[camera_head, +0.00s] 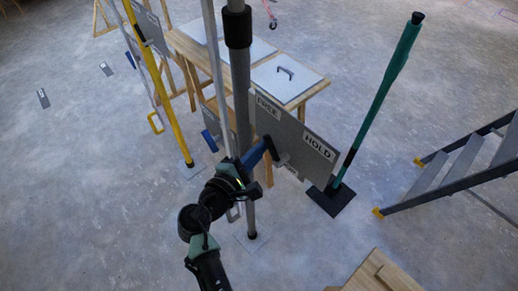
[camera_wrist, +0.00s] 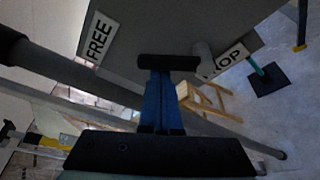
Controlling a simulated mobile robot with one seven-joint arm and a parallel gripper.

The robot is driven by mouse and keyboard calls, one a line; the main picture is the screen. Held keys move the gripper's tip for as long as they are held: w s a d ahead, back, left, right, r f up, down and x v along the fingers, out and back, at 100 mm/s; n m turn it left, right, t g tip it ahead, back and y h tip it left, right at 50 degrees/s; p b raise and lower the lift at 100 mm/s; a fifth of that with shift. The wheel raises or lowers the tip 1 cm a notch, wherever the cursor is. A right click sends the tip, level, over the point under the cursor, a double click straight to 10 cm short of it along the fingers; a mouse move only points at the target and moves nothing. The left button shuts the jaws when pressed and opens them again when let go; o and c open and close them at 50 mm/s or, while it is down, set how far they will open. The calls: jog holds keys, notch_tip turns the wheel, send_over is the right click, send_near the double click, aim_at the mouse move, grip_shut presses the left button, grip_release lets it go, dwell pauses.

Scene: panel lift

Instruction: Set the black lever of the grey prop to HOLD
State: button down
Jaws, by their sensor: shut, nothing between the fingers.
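The grey prop (camera_head: 240,85) is a pole with a dark collar, slanting across the wrist view (camera_wrist: 85,78). Its grey plate (camera_head: 297,135) carries a FREE label (camera_head: 267,105) on the left and a HOLD label (camera_head: 318,147) on the right. The black lever (camera_wrist: 168,62) is a short bar beside a grey stub (camera_wrist: 204,55); in the head view it (camera_head: 270,147) lies towards the FREE side. My gripper (camera_head: 262,152), with blue fingers (camera_wrist: 160,85), is shut and empty, its tips at the lever. The tips hide the contact, so I cannot tell whether they touch.
A teal pole (camera_head: 385,90) on a dark base stands right of the plate. A wooden bench (camera_head: 188,50) with pale panels is behind. A yellow pole (camera_head: 155,80) stands left, a stepladder (camera_head: 455,175) right. A wooden piece (camera_head: 375,275) is in front. Open floor lies between.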

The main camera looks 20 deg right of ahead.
aim_at(291, 140)
jog(key=shift+s+d+m+b, duration=0.1)
jog(key=shift+s+m+b, duration=0.1)
jog(key=shift+m+b, duration=0.5)
jog(key=m+b, duration=0.1)
jog(key=b, duration=0.1)
jog(key=s+m+t+b, duration=0.1)
jog(key=b, duration=0.2)
jog(key=m+b, duration=0.1)
jog(key=b, duration=0.2)
jog(key=shift+s+d+r+t+h, duration=0.2)
jog(key=shift+s+d+t+h, duration=0.1)
jog(key=shift+s+t+h, duration=0.1)
jog(key=m+b, duration=0.2)
jog(key=b, duration=0.2)
jog(key=s+m+h+b, duration=0.1)
jog(key=m+b, duration=0.1)
jog(key=b, duration=0.2)
jog(key=s+d+m+b, duration=0.1)
jog(key=m+b, duration=0.1)
jog(key=b, duration=0.2)
jog(key=shift+s+r+t+h, duration=0.15)
jog(key=shift+r+t+h, duration=0.15)
jog(key=shift+h, duration=0.1)
jog(key=m+b, duration=0.1)
jog(key=b, duration=0.1)
jog(key=s+m+b, duration=0.1)
jog(key=b, duration=0.1)
jog(key=shift+d+r+m+h+b, duration=0.1)
jog(key=shift+r+m+h+b, duration=0.05)
jog(key=shift+m+h+b, duration=0.2)
